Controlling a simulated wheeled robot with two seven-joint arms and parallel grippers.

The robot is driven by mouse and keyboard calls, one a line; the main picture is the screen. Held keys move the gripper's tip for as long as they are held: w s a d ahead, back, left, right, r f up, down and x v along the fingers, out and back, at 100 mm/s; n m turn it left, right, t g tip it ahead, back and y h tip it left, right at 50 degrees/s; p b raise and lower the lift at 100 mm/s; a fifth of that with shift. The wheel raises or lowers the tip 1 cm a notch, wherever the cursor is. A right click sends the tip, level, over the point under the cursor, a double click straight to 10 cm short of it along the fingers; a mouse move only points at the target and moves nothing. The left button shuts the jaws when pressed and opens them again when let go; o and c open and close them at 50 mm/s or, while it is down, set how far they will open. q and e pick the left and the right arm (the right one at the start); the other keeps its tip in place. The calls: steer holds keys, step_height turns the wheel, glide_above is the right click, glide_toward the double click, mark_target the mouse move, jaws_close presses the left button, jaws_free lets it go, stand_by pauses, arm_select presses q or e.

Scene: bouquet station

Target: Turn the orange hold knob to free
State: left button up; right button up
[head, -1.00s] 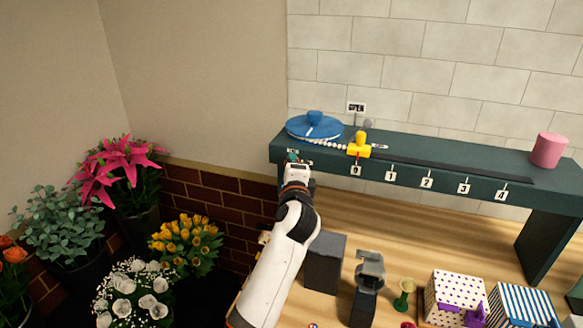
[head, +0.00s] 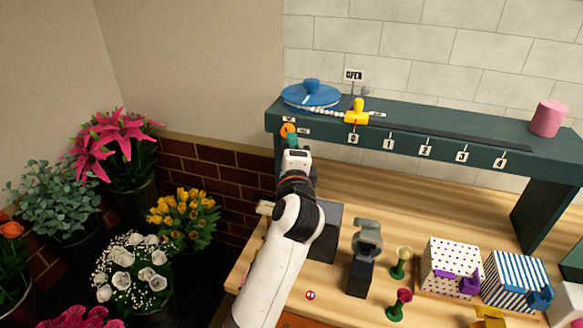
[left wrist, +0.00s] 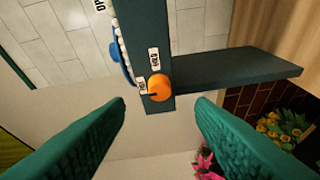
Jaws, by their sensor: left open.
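The orange hold knob (head: 287,130) is on the front face of the dark green shelf, at its left end. In the left wrist view the round orange knob (left wrist: 159,88) shows clearly, with a dark mark on its lower left rim. A HOLD label (left wrist: 154,57) and a second small label (left wrist: 142,85), hard to read, sit beside it. My left gripper (left wrist: 160,106) is open and empty, its green fingers apart on either side of the view, and the knob lies ahead between them, not touched. In the head view the gripper (head: 293,143) is just below the knob. My right gripper is not in view.
On the shelf (head: 450,135) are a blue disc (head: 311,95), a yellow slider (head: 356,111) by the 0 tag, an OPEN sign (head: 353,75) and a pink cylinder (head: 548,118). Boxes and small stands occupy the wooden table below. Flower buckets stand at left.

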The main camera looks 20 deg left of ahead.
arm_select(q)
steer(key=v, duration=0.4)
steer(key=shift+s+d+b, duration=0.15)
steer(key=shift+s+b, duration=0.2)
